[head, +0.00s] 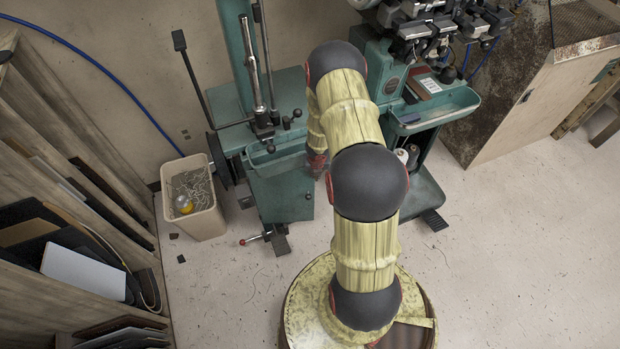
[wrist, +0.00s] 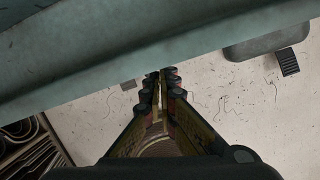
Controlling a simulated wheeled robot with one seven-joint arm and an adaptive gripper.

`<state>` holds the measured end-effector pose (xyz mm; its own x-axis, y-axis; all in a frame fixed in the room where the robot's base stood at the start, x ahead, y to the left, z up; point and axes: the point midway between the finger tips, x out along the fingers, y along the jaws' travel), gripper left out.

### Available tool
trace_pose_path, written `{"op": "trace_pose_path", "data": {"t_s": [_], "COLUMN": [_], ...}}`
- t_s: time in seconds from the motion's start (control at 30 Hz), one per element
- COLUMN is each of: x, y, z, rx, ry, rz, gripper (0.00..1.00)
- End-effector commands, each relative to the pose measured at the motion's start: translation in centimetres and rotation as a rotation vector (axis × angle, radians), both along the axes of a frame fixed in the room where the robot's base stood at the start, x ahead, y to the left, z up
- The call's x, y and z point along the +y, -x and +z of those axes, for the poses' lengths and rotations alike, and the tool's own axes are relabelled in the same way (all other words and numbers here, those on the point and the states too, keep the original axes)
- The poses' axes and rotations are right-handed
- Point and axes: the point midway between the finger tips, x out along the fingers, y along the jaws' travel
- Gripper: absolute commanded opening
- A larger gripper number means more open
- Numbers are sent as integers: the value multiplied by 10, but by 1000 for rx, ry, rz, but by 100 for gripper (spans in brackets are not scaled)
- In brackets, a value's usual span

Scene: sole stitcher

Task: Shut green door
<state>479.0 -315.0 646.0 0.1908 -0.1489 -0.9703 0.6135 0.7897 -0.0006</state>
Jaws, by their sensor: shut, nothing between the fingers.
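A green machine (head: 235,55) stands at the back left, with a green cabinet front (head: 283,195) low on it that looks like the door. I cannot tell from above how far the door stands open. My gripper (wrist: 160,73) shows in the wrist view with its fingers together and nothing between them. Its tips reach up to the lower edge of a broad green surface (wrist: 110,50) that crosses the top of that view. I cannot tell whether they touch it. In the head view my arm hides most of the gripper, just right of the cabinet front.
A beige bin (head: 205,218) with scraps and a yellow item stands left of the machine. A pedal (head: 279,240) and a red-tipped lever (head: 255,238) are near the floor. A second green machine (head: 440,105) stands behind my arm. The floor at right is clear.

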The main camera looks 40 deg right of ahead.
Motion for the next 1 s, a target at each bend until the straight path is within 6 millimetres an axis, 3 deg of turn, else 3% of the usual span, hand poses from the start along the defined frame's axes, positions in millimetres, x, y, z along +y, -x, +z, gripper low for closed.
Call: {"op": "trace_pose_path", "data": {"t_s": [0.43,0.8,1.0], "x": [-13,-12,-2], "y": [-3,-4,-9], "z": [0,0,-1], "rx": [-1,0,1], "ry": [-1,0,-1], "rz": [36,35,36], "gripper": [0,0,0]}}
